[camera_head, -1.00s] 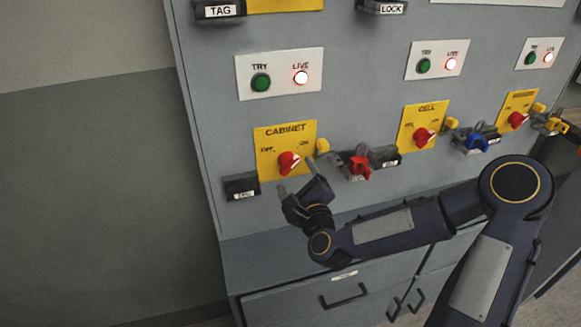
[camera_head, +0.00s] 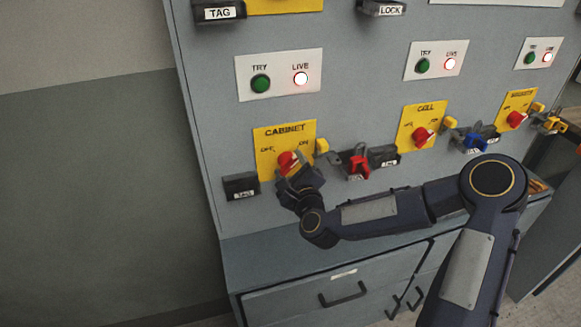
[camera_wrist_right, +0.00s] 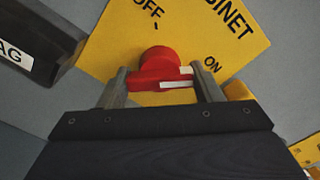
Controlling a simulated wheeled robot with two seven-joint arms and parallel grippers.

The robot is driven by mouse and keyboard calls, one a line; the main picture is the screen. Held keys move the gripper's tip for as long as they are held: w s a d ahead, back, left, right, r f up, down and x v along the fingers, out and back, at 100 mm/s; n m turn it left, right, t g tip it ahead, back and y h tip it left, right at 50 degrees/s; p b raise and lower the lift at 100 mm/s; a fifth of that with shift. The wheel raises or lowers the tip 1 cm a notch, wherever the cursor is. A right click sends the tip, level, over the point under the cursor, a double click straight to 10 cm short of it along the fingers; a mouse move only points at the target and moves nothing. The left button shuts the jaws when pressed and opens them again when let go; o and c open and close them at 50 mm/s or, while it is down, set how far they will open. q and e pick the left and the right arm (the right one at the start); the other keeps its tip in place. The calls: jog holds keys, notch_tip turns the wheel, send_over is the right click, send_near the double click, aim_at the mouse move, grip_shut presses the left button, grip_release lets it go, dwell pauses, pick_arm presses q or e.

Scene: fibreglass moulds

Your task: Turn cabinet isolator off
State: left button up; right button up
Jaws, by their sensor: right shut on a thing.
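The cabinet isolator is a yellow plate (camera_head: 267,141) marked CABINET, with OFF at the left and ON at the right. Its red knob (camera_head: 286,160) also shows in the right wrist view (camera_wrist_right: 157,66), where its white pointer bar is toward ON. My right gripper (camera_wrist_right: 162,88) has one finger on each side of the knob and is shut on it. In the head view my right gripper (camera_head: 295,172) partly covers the knob. The LIVE lamp (camera_head: 301,78) above is lit and the green TRY button (camera_head: 261,83) is beside it. My left gripper is not in view.
To the right are the CELL isolator (camera_head: 418,126) and another yellow isolator (camera_head: 516,110). A red padlock (camera_head: 359,166) and a blue padlock (camera_head: 473,141) hang close by. A dark TAG holder (camera_head: 241,187) sits left of the knob. Drawers (camera_head: 343,293) are below.

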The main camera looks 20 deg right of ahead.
jog(key=n+b, duration=0.2)
jog(key=shift+f+b, duration=0.15)
jog(key=shift+b, duration=0.2)
jog(key=n+b, duration=0.4)
jog(key=shift+n, duration=0.4)
jog(key=n+b, duration=0.3)
jog(key=n, duration=0.1)
jog(key=shift+n+b, duration=0.3)
jog(key=n+b, duration=0.1)
jog(key=n, duration=0.2)
jog(key=shift+b, duration=0.3)
jog(key=shift+r+n+b, duration=0.2)
jog(key=shift+n+b, duration=0.1)
jog(key=shift+n, duration=1.4)
